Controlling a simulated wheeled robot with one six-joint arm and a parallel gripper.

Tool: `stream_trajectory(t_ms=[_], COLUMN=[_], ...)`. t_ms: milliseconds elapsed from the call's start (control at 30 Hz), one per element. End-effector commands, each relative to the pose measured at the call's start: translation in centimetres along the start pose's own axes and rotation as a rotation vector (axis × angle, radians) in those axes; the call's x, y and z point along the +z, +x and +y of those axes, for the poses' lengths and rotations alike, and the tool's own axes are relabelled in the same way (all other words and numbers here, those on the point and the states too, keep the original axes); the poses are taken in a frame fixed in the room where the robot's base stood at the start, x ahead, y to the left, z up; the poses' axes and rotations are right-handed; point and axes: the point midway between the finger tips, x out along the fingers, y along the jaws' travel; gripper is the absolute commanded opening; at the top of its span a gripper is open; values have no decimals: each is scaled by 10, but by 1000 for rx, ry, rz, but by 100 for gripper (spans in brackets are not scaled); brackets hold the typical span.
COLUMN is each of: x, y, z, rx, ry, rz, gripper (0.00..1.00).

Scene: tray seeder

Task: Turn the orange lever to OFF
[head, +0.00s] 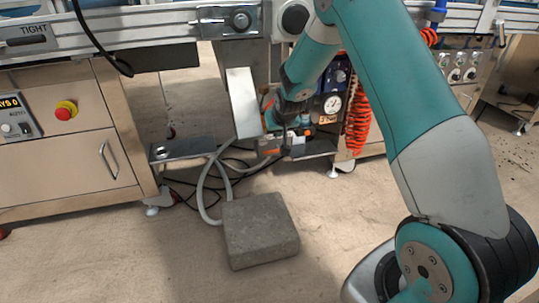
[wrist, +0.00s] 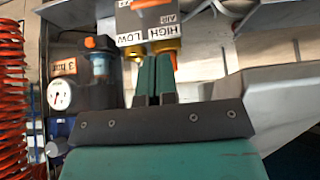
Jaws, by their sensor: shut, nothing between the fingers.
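In the wrist view an orange part (wrist: 150,4), which looks like the lever, is cut off by the top edge. It sits on a grey box (wrist: 135,22) with AIR, HIGH and LOW labels, seen upside down. No OFF mark is readable, so I cannot tell the lever's setting. My gripper (wrist: 154,58) is shut and empty, its two green fingers together just below the labels in the picture. I cannot tell whether the fingertips touch the box. In the head view my wrist hides most of this spot, and small orange parts (head: 298,141) show beside it.
A pressure gauge (wrist: 60,94) and a filter bowl (wrist: 100,68) are close on the left in the wrist view. A red coiled hose (head: 357,125) hangs beside the gauge. A sloped metal chute (head: 242,102) stands left of my wrist. A stone block (head: 260,230) and grey hoses lie on the floor.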

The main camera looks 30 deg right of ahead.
Motion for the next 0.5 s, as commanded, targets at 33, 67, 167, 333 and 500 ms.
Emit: stream_trajectory(t_ms=[33,67,167,333,500], x=[4,3,4,4,4], y=[18,24,46,84,121], z=[0,0,0,0,0], rx=[0,0,0,0,0], ry=[0,0,0,0,0], rz=[-1,1,0,0,0], gripper=[0,0,0,0,0])
